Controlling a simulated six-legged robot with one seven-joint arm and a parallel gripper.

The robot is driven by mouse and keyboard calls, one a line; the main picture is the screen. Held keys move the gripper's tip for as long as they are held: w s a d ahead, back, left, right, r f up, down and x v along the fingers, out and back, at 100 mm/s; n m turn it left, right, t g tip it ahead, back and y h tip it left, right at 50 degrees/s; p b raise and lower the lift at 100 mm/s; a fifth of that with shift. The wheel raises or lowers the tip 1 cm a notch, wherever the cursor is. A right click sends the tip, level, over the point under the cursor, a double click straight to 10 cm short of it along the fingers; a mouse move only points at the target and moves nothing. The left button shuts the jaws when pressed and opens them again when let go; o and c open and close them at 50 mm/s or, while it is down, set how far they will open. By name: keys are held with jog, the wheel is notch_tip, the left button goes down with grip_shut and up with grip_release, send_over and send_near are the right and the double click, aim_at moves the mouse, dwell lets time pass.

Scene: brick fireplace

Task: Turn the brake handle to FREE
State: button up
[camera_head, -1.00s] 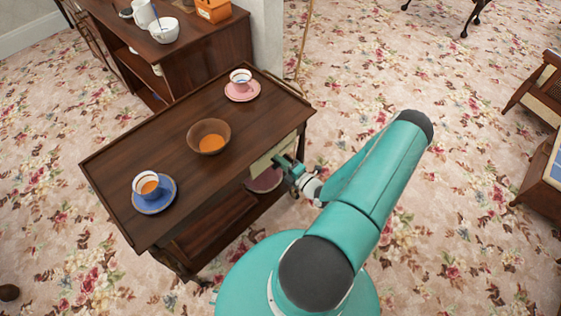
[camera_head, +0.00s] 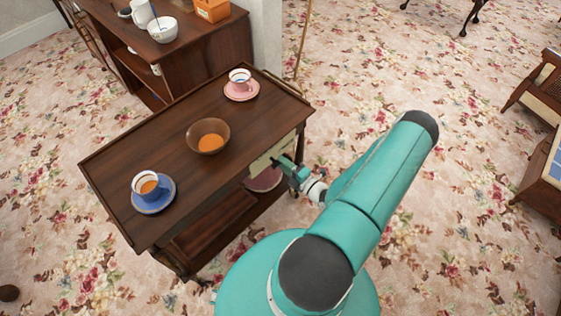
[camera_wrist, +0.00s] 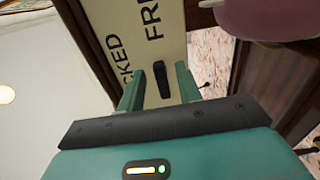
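The brake handle (camera_wrist: 162,80) is a small dark lever on a cream plate (camera_wrist: 130,20) in the wrist view. The plate carries the words "FREE" and a partly cut-off "LOCKED"; I cannot tell which word the handle points at. My gripper (camera_wrist: 160,84) is open, with one teal finger on each side of the handle and gaps between. I cannot tell how deep the handle sits between the fingers. In the head view my gripper (camera_head: 283,164) is at the right side of the dark wooden trolley (camera_head: 165,115), beside the plate (camera_head: 262,160); the handle is hidden there.
On the trolley top stand a blue cup and saucer (camera_head: 153,195), a brown bowl (camera_head: 208,135) with orange contents and a pink cup and saucer (camera_head: 241,86). A pink round object (camera_head: 265,180) is on the lower shelf. A dark cabinet (camera_head: 190,55) stands behind.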

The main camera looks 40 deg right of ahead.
jog(key=s, duration=1.1)
jog(key=shift+s+d, duration=0.15)
jog(key=shift+s, duration=0.05)
jog(key=w+a+r+n+g+y, duration=0.5)
jog(key=a+r+n+g, duration=0.2)
jog(key=r+n, duration=0.65)
jog(key=w+a+r+n+g+y, duration=0.4)
jog(key=a+r+n+g, duration=0.55)
jog(key=n, duration=0.65)
jog(key=s+a+r+n+t+h, duration=0.2)
jog(key=a+r+n, duration=0.4)
jog(key=r+n, duration=0.6)
jog(key=s+a+r+n+t+h, duration=0.2)
jog(key=s+a+r+n+h, duration=0.2)
jog(key=r+n, duration=0.7)
jog(key=a+n+h, duration=0.1)
jog(key=a+h, duration=0.1)
jog(key=h, duration=0.1)
jog(key=shift+r+h, duration=0.3)
jog(key=shift+r, duration=0.05)
